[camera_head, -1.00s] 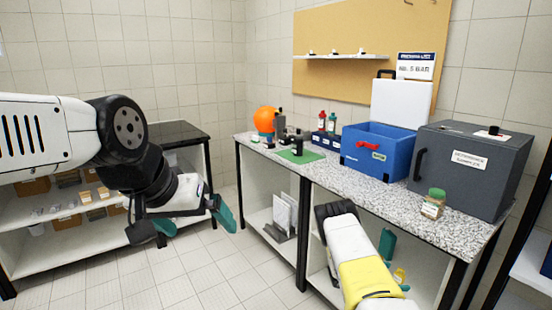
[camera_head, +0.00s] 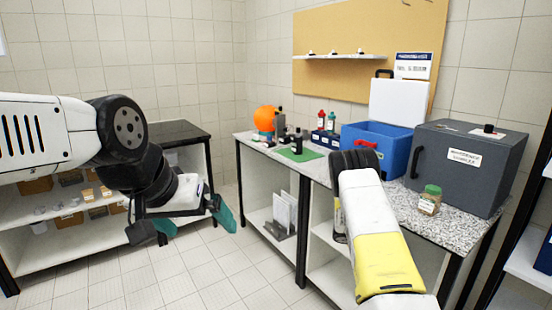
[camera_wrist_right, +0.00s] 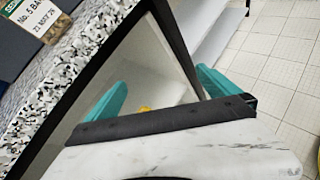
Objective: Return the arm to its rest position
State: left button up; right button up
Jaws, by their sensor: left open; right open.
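My left gripper (camera_head: 190,222) hangs at the left of the head view, with its teal fingers spread apart and nothing between them. It is over the tiled floor, in front of the dark-topped bench. My right arm (camera_head: 375,225), white with a yellow band, rises from the bottom of the head view in front of the speckled counter (camera_head: 460,229). Its gripper is hidden in that view. In the right wrist view, my right gripper (camera_wrist_right: 160,92) has two teal fingers wide apart and empty, beside the counter's edge.
On the counter stand a blue bin (camera_head: 388,146), a dark grey box (camera_head: 466,165), a green-lidded jar (camera_head: 430,200), a green mat (camera_head: 299,154) and an orange ball (camera_head: 265,118). A dark-topped bench (camera_head: 178,132) with shelves stands at left. Open tiled floor (camera_head: 215,265) lies between.

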jog(key=s+a+r+m+y, duration=0.3)
jog(key=s+a+r, duration=0.1)
jog(key=r, duration=0.4)
jog(key=s+a+r+m+y, duration=0.25)
jog(key=s+a+r, duration=0.2)
jog(key=r, duration=0.35)
jog(key=s+a+r+m+y, duration=0.3)
jog(key=s+a+r+m, duration=0.15)
jog(key=r, duration=0.35)
jog(key=s+a+r+m+t+y, duration=0.2)
jog(key=s+a+r+t+y, duration=0.1)
jog(key=s+a+r, duration=0.3)
jog(key=s+a+r+m+t+y, duration=0.1)
jog(key=s+a+r+t+y, duration=0.1)
jog(key=s+a+r, duration=0.4)
jog(key=s+a+y, duration=0.1)
jog(key=s+a, duration=0.3)
jog(key=s, duration=0.2)
jog(key=shift+a+m+t, duration=0.15)
jog(key=shift+m+t, duration=0.25)
